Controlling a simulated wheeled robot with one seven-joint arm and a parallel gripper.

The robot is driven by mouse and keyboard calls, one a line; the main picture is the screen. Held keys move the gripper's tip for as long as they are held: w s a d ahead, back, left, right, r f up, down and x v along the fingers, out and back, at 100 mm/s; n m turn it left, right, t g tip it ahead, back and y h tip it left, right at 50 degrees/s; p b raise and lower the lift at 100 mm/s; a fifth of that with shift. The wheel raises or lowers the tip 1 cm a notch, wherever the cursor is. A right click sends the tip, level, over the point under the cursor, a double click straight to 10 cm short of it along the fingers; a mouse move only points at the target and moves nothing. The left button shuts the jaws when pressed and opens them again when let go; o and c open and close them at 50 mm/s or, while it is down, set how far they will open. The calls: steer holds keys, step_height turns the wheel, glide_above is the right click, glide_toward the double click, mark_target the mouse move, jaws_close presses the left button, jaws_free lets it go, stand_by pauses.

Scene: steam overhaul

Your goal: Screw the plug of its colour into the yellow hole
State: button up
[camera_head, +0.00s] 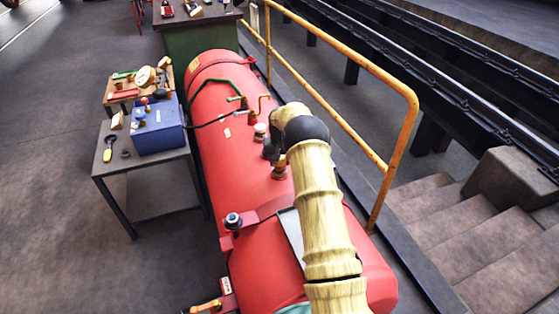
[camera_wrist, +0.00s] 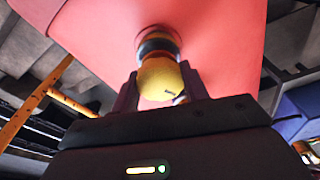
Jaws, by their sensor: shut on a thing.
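My gripper (camera_wrist: 160,84) is shut on a rounded yellow plug (camera_wrist: 159,76), with one finger on each side. Beyond the plug's yellow head is a dark band (camera_wrist: 158,47), then a brass-coloured ring against the red boiler (camera_wrist: 95,28). The plug is in line with this fitting; I cannot tell how deep it sits. The yellow hole itself is not visible. In the head view, my arm reaches over the red boiler (camera_head: 215,95), and its end is mostly hidden near the fittings on top.
A blue box (camera_head: 158,130) stands on a side table (camera_head: 120,165) left of the boiler, with a tool tray (camera_head: 122,98) behind. A yellow handrail (camera_head: 350,125) runs along the boiler's right side. Steps (camera_head: 450,215) lie at the right. A valve fitting (camera_head: 233,220) stands on the near boiler.

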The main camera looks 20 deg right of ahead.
steer(key=shift+f, duration=0.45)
stand_by(0.6)
steer(key=o, duration=1.2)
steer(key=shift+c, duration=0.7)
steer(key=n+p, duration=0.1)
steer(key=n, duration=0.5)
steer(key=shift+y, duration=0.4)
steer(key=n, duration=0.3)
steer(key=n+y, duration=0.1)
steer(key=n, duration=0.2)
steer(key=shift+n+g, duration=0.3)
steer(key=shift+s+d+p, duration=0.15)
steer(key=shift+p, duration=0.15)
